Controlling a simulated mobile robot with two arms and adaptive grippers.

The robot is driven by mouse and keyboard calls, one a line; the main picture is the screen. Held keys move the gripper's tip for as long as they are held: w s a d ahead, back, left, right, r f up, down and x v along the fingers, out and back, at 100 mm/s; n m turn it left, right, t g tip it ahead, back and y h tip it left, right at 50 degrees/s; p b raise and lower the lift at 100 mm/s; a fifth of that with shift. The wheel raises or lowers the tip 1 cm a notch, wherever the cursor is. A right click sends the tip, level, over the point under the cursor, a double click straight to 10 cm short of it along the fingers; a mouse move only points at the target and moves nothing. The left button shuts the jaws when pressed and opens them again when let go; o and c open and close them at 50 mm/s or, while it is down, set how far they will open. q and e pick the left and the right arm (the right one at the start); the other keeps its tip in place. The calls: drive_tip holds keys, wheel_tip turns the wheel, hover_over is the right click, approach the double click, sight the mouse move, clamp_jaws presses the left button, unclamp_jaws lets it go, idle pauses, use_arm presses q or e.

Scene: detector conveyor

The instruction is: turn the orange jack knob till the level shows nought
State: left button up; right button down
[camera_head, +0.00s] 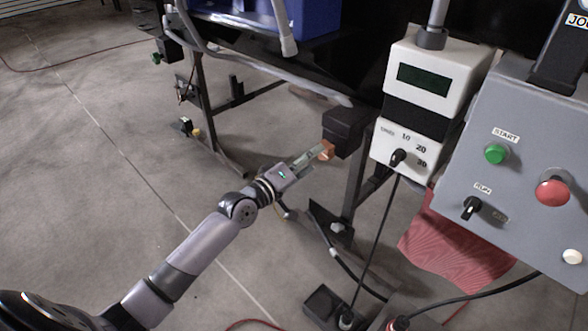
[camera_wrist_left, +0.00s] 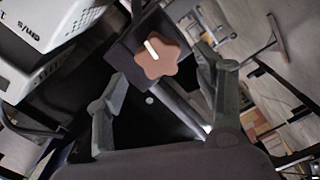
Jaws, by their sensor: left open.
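The orange knob (camera_head: 328,149) sits on the front of a dark box (camera_head: 345,131) below the conveyor. In the left wrist view the lobed knob (camera_wrist_left: 172,66) has a white bar on its face, tilted. My left gripper (camera_head: 313,157) reaches it from the lower left. In the wrist view its two fingers (camera_wrist_left: 160,68) are apart, one either side of the knob; I cannot tell whether either touches it. No level reading can be made out in either view. My right gripper is not in view.
A white box with a dark green display (camera_head: 424,79) and a speed dial (camera_head: 397,157) stands right of the knob. A grey control panel (camera_head: 520,130) has a green START button and a red button. Dark frame legs and cables stand around the knob; open floor lies left.

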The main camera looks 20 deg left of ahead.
use_arm(q)
drive_tip(key=v, duration=0.6)
drive_tip(key=shift+s, duration=0.35)
